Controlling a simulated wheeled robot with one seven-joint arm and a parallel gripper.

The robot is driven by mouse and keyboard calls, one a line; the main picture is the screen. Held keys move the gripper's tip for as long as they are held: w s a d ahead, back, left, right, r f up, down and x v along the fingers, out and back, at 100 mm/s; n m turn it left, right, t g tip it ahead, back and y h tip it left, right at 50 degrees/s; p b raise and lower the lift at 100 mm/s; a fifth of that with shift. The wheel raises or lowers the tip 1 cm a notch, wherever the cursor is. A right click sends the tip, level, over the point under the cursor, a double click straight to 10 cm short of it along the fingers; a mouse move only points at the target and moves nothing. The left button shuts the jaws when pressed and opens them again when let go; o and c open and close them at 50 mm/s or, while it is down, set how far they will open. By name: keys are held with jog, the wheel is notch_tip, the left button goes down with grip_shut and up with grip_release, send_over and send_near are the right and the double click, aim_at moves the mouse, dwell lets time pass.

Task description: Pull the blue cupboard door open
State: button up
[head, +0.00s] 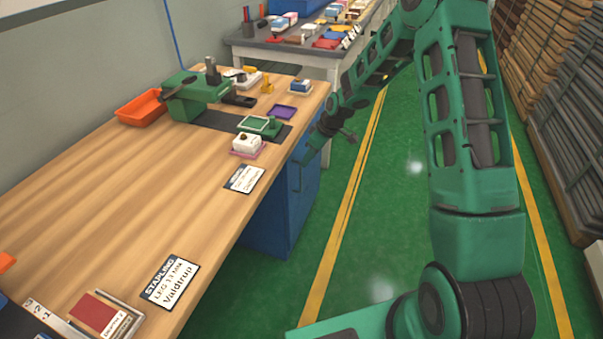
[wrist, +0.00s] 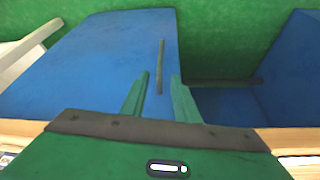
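A darker blue recess lies right of the panel; I cannot tell surely how far the door stands open. My gripper (wrist: 161,78) is open, its two green fingers on either side of the handle in the picture, with visible gaps. Contact does not show. In the head view my gripper (head: 304,158) is at the bench edge, beside the cupboard.
The workbench (head: 110,195) carries an orange tray (head: 141,108), a green press (head: 190,100) and small items. Another blue panel (wrist: 291,70) stands at the right in the wrist view. Green floor is clear beside the bench; stacked racks (head: 565,95) line the right.

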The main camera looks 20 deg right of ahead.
jog(key=x, duration=0.9)
jog(key=shift+f, duration=0.4)
